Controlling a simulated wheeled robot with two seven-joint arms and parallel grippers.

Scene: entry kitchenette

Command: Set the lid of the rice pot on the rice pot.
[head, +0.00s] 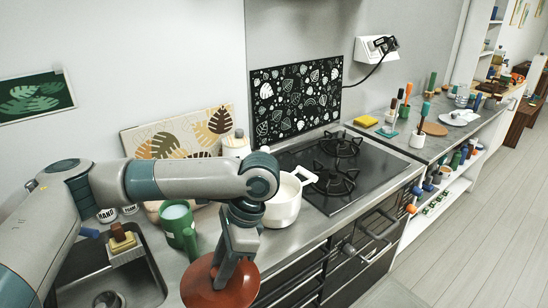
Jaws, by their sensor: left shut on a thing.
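The rice pot (284,207) is a white pot with a handle, standing on the counter at the near left corner of the stove. My left forearm hides part of it, and I cannot see much of its inside. The round reddish-brown lid (202,287) is in the lower middle of the head view, apart from the pot and nearer to me. My left gripper (227,273) points down and is shut on the lid near its middle. The lid hangs in front of the counter edge and looks slightly tilted. My right gripper is not in view.
A green mug (178,228) stands left of the pot, close to my left arm. A sink (140,285) with a sponge caddy (123,242) is at the lower left. A white jar (236,145) stands behind my arm. The black stove (375,170) to the right is clear of pans.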

